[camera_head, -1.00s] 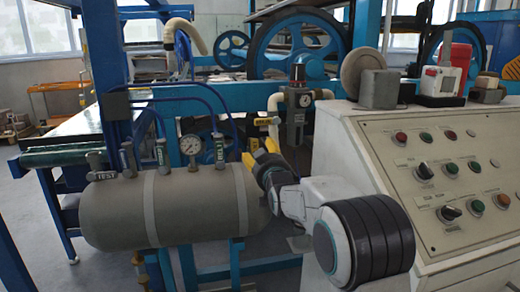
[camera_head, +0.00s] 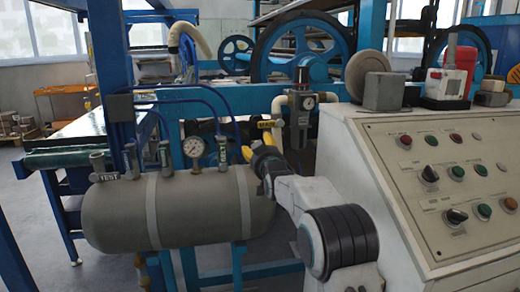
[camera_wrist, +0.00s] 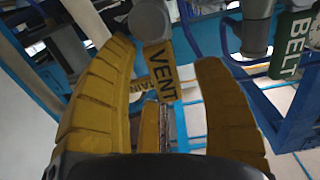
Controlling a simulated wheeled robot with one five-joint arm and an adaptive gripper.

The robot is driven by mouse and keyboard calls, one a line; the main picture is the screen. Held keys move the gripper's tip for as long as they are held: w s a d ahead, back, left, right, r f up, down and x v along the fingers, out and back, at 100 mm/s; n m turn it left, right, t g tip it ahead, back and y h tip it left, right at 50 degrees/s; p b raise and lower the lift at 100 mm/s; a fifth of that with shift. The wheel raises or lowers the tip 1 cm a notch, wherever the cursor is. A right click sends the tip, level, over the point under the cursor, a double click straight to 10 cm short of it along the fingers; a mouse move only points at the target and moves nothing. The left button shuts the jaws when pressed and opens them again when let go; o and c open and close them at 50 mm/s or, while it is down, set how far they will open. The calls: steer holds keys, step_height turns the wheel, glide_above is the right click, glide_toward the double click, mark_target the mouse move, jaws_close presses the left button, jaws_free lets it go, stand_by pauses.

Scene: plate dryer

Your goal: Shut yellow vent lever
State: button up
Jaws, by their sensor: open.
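The yellow vent lever (camera_wrist: 162,72) hangs in the wrist view with "VENT" on its flat face and a round hub (camera_wrist: 150,20) at its top. My gripper (camera_wrist: 166,58) is open, with one yellow finger on each side of the lever. A gap shows between the lever and the right finger; I cannot tell whether the left finger touches it. In the head view my gripper (camera_head: 258,152) is at the right end of the grey tank (camera_head: 200,208). There the lever is hard to tell from the yellow fingers.
A green BELT lever (camera_wrist: 291,45) is close on the right in the wrist view. A pressure gauge (camera_head: 193,147) and a TEST lever (camera_head: 100,170) stand on the tank. A yellow MAIN tag (camera_head: 268,124) is behind my gripper. A control panel (camera_head: 445,185) stands at the right.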

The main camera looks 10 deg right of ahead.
steer(key=shift+w, duration=0.15)
steer(key=shift+c, duration=0.5)
jaws_close()
